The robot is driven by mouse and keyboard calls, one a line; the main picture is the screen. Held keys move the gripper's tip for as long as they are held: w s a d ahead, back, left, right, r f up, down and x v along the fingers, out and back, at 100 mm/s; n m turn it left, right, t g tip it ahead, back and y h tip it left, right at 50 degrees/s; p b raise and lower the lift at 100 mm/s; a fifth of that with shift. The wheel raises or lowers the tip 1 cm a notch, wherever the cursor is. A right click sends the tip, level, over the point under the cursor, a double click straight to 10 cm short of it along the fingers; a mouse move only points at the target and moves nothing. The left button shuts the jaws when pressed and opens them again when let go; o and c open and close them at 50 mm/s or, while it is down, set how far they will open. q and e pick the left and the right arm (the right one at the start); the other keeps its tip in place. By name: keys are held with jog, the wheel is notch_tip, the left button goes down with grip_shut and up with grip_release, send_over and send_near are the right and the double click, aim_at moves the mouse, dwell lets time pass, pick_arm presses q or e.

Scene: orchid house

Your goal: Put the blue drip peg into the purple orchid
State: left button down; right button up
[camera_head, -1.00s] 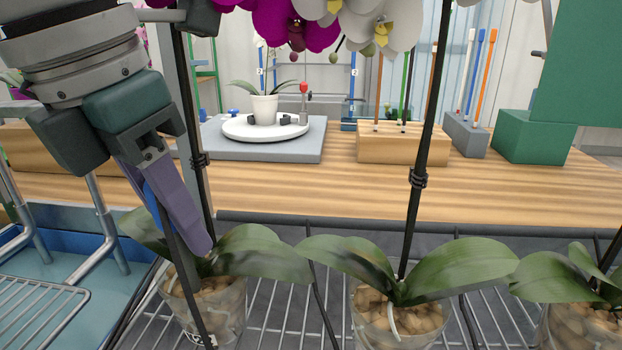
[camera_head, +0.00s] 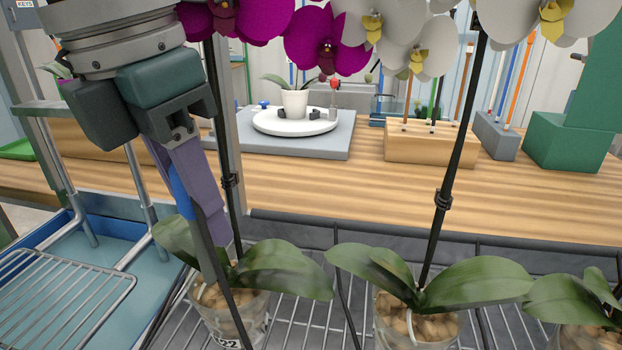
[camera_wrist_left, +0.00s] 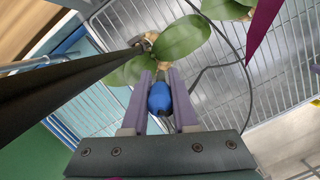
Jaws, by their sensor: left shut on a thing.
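My left gripper (camera_head: 208,225) points down with its purple fingers above the pot of the purple orchid (camera_head: 322,45). The left wrist view shows the blue drip peg (camera_wrist_left: 160,98) between the two purple fingers, which are shut on it. The purple orchid's leaves (camera_head: 270,268) and clear pot (camera_head: 228,312) with bark lie just below the fingertips. My right gripper is not in view.
A white orchid (camera_head: 418,58) stands in a pot (camera_head: 415,322) to the right, with another plant (camera_head: 575,300) beyond it. The pots stand on a wire rack (camera_head: 325,335). Behind are a wooden bench (camera_head: 400,195) and a white turntable (camera_head: 268,124). Stems and leaves crowd the gripper.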

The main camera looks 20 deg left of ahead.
pick_arm(q)
jog(key=shift+c, duration=0.6)
grip_release()
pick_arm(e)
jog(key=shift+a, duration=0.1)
pick_arm(q)
jog(key=shift+r, duration=0.15)
jog(key=shift+r+p, duration=3)
jog(key=shift+r, duration=0.95)
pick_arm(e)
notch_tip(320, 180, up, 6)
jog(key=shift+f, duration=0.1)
